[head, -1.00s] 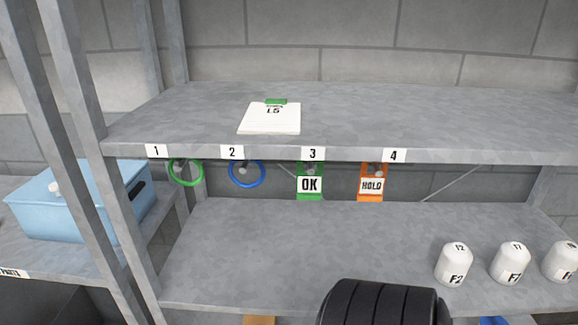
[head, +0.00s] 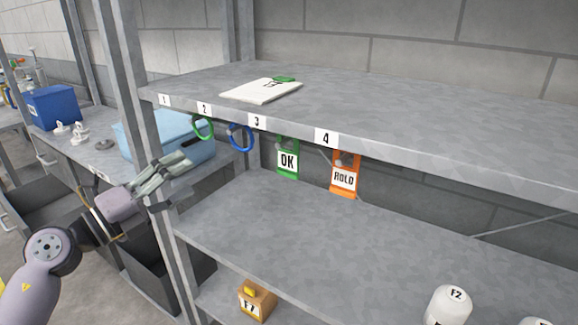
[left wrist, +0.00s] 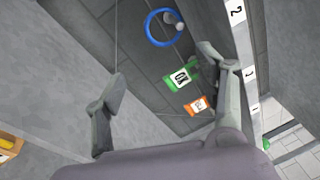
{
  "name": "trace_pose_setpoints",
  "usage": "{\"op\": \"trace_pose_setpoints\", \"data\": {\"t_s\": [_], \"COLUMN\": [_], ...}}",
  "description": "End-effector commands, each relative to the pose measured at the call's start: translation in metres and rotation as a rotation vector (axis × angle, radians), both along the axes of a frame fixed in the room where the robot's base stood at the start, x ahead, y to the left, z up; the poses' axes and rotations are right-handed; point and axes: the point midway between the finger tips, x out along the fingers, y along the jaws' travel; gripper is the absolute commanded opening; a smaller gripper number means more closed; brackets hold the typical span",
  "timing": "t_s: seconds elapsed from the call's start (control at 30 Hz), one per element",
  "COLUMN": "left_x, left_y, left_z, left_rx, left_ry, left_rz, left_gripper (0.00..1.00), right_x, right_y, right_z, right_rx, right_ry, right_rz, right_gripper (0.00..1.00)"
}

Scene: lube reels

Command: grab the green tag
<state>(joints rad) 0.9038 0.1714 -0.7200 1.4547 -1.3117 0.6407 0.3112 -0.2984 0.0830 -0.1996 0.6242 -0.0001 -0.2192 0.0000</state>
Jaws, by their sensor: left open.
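The green tag (head: 287,158), marked OK, hangs under the upper shelf's front edge below label 3. It also shows in the left wrist view (left wrist: 182,77), beyond my fingers and close to the right finger. My left gripper (head: 182,160) is open and empty, left of the tag and near the left shelf post. In the left wrist view my left gripper (left wrist: 165,85) has its fingers wide apart. An orange HOLD tag (head: 345,176) hangs right of the green tag. It also shows in the left wrist view (left wrist: 198,105). My right gripper is out of view.
A green ring (head: 203,128) and a blue ring (head: 241,138) hang left of the tag. A clipboard (head: 258,91) lies on the upper shelf (head: 420,120). White bottles (head: 448,305) stand on the lower shelf (head: 300,235), otherwise mostly clear. A light blue box (head: 185,145) stands behind my left gripper.

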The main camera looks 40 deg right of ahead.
Motion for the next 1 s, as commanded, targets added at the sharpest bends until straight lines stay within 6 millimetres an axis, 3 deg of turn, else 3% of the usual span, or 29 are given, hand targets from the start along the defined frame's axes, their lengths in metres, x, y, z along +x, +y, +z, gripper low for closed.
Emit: {"op": "trace_pose_setpoints", "data": {"t_s": [0.03,0.1,0.2,0.33,0.5,0.63,1.0], "left_x": [-0.027,-0.059,-0.093,-0.118,-0.129,-0.127,-0.1], "left_y": [-0.015,-0.029,-0.039,-0.04,-0.036,-0.043,-0.109], "left_z": [0.028,0.051,0.07,0.085,0.095,0.095,0.068], "left_rx": [0.099,0.246,0.444,0.642,0.777,0.804,0.802], "left_ry": [-0.159,-0.358,-0.609,-0.853,-1.016,-1.046,-1.044], "left_rz": [-0.055,-0.103,-0.126,-0.099,-0.05,-0.039,-0.039], "left_gripper": [0.65,0.65,0.65,0.65,0.65,0.65,0.65], "right_x": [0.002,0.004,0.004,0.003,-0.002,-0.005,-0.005], "right_y": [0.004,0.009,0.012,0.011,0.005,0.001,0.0], "right_z": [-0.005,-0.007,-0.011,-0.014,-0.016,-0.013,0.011], "right_rx": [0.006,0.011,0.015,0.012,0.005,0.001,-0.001], "right_ry": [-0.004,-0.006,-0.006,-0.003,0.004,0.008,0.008], "right_rz": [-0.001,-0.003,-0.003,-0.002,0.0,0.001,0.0], "right_gripper": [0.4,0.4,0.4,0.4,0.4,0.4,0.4]}}
